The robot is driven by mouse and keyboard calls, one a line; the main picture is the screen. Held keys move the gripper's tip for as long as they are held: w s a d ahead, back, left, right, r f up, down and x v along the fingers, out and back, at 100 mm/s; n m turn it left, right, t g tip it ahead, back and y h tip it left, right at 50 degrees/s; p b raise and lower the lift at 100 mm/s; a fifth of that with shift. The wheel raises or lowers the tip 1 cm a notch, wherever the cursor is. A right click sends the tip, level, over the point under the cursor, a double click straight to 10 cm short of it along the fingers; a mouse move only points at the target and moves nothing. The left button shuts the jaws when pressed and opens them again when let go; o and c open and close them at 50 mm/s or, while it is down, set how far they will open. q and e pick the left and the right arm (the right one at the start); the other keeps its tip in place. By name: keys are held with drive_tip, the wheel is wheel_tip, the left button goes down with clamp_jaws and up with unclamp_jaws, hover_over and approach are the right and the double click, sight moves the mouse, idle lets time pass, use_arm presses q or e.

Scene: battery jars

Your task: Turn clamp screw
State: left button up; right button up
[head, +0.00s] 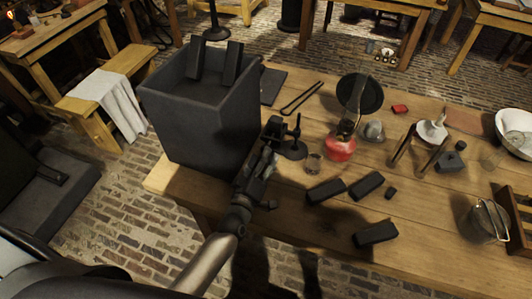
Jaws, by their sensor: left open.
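My left arm reaches in from the bottom, and its dark gripper (273,138) is at the table's near left end, beside the grey box. The gripper is open. Just right of its fingers a small dark upright fitting stands on a round base (293,150). It may be the clamp with its screw, but it is too small and dark to tell. The gripper overlaps its left side in the picture, and I cannot tell whether they touch. My right gripper is not in view.
A tall grey box (205,120) with dark slabs at its top stands left of the gripper.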

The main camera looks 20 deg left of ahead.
use_arm(q)
drive_tip(key=s, duration=0.8)
drive_tip(key=shift+s+a, duration=0.15)
drive_tip(key=shift+s, duration=0.1)
